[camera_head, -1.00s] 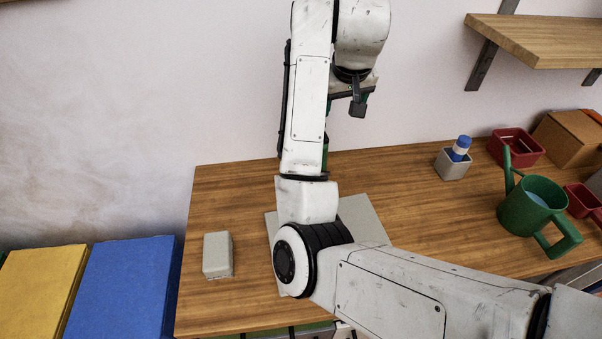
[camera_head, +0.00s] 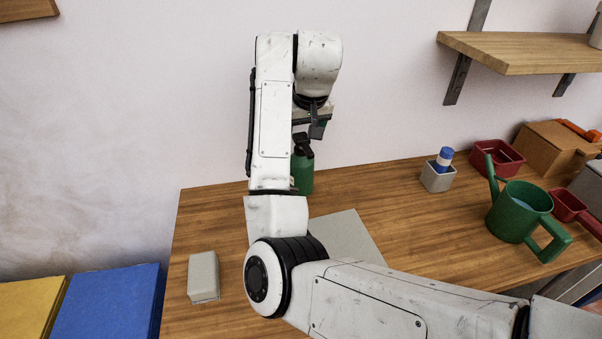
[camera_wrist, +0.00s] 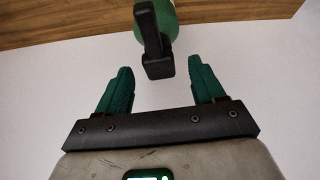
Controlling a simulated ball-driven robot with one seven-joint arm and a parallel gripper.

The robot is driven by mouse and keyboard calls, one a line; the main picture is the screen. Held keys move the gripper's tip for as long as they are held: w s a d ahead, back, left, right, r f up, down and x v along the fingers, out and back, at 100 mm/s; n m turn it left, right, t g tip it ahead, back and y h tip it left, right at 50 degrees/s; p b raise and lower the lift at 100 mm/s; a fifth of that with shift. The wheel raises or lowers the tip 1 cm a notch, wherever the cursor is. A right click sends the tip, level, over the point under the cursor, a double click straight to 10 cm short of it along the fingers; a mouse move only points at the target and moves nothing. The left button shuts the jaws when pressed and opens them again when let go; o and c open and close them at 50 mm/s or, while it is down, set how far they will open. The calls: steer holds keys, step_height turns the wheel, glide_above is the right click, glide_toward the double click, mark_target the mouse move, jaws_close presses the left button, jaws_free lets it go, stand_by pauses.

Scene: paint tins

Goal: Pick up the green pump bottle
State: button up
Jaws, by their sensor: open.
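The green pump bottle (camera_head: 303,174) stands upright near the back edge of the table, partly hidden behind my arm in the head view. Its black pump head shows just below my gripper (camera_head: 312,128). In the wrist view the bottle's green body (camera_wrist: 183,22) is at the top, with the black pump (camera_wrist: 155,42) pointing down the picture. My gripper (camera_wrist: 160,88) is open there, its two green fingers apart. The pump lies beyond the fingertips, roughly centred between them, and nothing is held.
The wooden table (camera_head: 400,200) carries a grey block (camera_head: 203,277), a grey mat (camera_head: 345,238), a small grey pot (camera_head: 438,178) with a blue-and-white item, a green watering can (camera_head: 520,212) and red trays (camera_head: 497,156). A wooden shelf (camera_head: 520,50) is at upper right.

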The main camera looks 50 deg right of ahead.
mark_target(302, 137)
steer(key=shift+x, duration=1.75)
jaws_close()
